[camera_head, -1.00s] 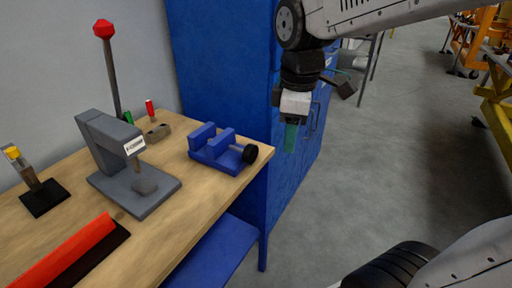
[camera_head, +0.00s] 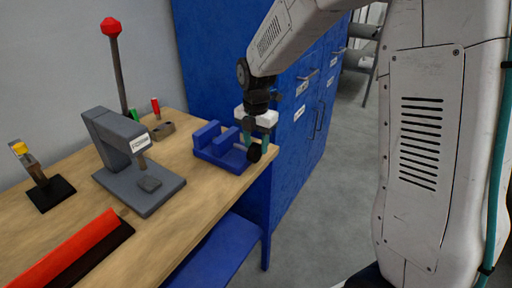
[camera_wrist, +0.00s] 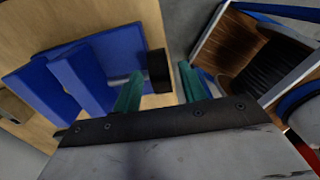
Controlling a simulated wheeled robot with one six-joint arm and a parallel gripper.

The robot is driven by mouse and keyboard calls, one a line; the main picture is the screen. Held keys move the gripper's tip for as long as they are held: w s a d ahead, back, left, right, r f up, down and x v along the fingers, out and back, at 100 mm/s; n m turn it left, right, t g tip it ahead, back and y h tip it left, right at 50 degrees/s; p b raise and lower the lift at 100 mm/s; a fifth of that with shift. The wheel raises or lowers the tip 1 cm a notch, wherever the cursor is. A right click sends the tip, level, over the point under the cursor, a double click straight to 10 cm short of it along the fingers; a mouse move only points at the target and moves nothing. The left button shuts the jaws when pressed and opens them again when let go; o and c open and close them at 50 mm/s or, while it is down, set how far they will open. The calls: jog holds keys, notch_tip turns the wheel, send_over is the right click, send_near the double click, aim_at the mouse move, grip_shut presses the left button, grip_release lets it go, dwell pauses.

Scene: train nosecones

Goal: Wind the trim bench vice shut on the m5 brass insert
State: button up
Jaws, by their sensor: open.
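The blue trim bench vice (camera_head: 213,152) stands on the wooden bench near its right end, with a gap between its upright jaws. Its round black knob (camera_head: 254,154) faces the bench's right edge. My gripper (camera_head: 257,143) hangs at the knob with its teal fingers pointing down. In the wrist view, the fingers of my gripper (camera_wrist: 160,74) are open, and the knob (camera_wrist: 159,71) shows between their tips. I cannot tell whether either finger touches it. The vice (camera_wrist: 80,75) fills the left of that view. I cannot make out the brass insert.
A grey press (camera_head: 135,165) with a red-knobbed lever (camera_head: 111,27) stands left of the vice. A small block (camera_head: 162,130) lies behind. A red bar (camera_head: 75,250) lies at the front.

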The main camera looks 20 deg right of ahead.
aim_at(258, 149)
jog(key=shift+f, duration=0.95)
grip_shut()
jog(key=shift+w+d+f+g+y, duration=0.1)
jog(key=shift+d+g+y, duration=0.05)
jog(key=shift+g+y, duration=0.4)
jog(key=shift+w+d+g+y, duration=0.1)
jog(key=shift+g+y, duration=0.25)
jog(key=shift+y, duration=0.3)
jog(key=g+y, duration=0.2)
jog(key=y, duration=0.1)
jog(key=shift+w+d+f, duration=0.1)
jog(key=shift+d+f, duration=0.05)
jog(key=shift+f, duration=0.05)
jog(key=g+y, duration=0.2)
jog(key=shift+w+d+f+y, duration=0.1)
jog(key=shift+f+y, duration=0.15)
jog(key=shift+y, duration=0.15)
jog(key=shift+f+g+y, duration=0.25)
jog(key=shift+g+y, duration=0.95)
jog(key=shift+y, duration=0.3)
